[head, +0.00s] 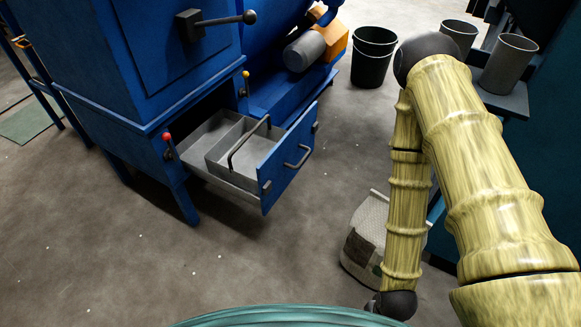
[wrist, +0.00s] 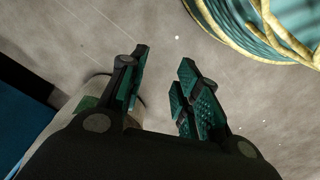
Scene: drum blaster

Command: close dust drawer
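The dust drawer (head: 276,172) is pulled out of the lower part of the blue machine (head: 180,75) in the head view. Its blue front carries a dark handle (head: 298,157). The grey inside holds a grey tray (head: 222,153) with a dark carrying bar (head: 247,143) over it. My gripper shows in the wrist view (wrist: 158,88) with its two fingers apart and nothing between them. It points toward the bare floor. In the head view my arm hangs at the right, well away from the drawer, and the gripper's fingers are out of sight.
A sack (head: 366,240) stands on the floor behind my arm. A dark bucket (head: 373,58) stands at the back, and two grey bins (head: 508,64) (head: 459,36) stand at the right. A lever (head: 222,20) sticks out from the machine. The floor before the drawer is clear.

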